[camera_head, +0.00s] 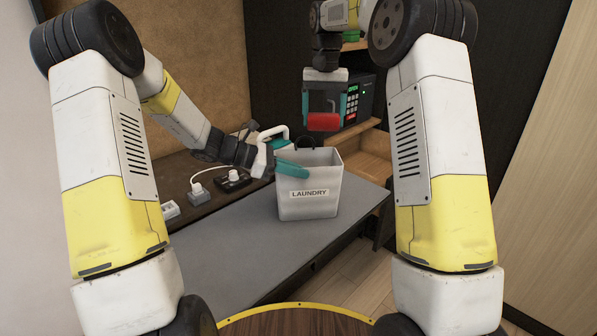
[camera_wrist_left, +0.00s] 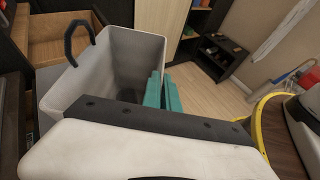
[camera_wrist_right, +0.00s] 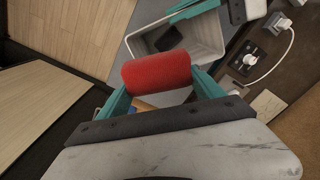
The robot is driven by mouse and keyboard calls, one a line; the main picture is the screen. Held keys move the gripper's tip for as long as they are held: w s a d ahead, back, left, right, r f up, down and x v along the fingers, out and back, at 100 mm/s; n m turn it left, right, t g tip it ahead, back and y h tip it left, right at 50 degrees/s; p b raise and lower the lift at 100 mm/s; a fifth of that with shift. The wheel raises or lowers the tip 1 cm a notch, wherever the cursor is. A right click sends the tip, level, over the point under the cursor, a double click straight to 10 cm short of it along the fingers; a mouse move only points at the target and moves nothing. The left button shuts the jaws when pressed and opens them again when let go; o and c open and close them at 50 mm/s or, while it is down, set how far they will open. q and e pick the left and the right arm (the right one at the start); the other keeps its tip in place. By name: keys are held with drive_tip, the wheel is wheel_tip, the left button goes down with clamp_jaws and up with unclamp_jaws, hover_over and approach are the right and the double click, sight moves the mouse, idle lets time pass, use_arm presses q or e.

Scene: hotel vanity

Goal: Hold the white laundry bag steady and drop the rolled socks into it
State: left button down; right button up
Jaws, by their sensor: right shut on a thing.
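The white laundry bag (camera_head: 309,190), a stiff open-topped bin lettered LAUNDRY, stands upright on the grey counter. It also shows in the left wrist view (camera_wrist_left: 75,85) and the right wrist view (camera_wrist_right: 205,30). The red rolled socks (camera_head: 323,122) are between the fingers of my right gripper (camera_head: 323,118), which is shut on them above the bag's back right side. They show large in the right wrist view (camera_wrist_right: 157,71). My left gripper (camera_head: 292,169) is at the bag's left rim. Its teal fingers look close together; whether the wall is between them is unclear.
A dark safe (camera_head: 356,98) with a lit keypad stands behind the bag at the right. Plugs and a socket plate (camera_head: 233,181) lie left of the bag. The grey counter (camera_head: 235,245) in front is clear.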

drive_tip(key=shift+s+a+r, duration=0.2)
drive_tip(key=shift+a+r, duration=0.35)
drive_tip(key=shift+a, duration=0.25)
drive_tip(key=shift+s+a+r+n, duration=0.1)
drive_tip(key=shift+a+n, duration=0.2)
drive_tip(key=shift+a, duration=0.15)
drive_tip(key=shift+f, duration=2.95)
drive_tip(key=o, duration=1.4)
wheel_tip(320, 180, up, 12)
drive_tip(key=shift+r, duration=0.1)
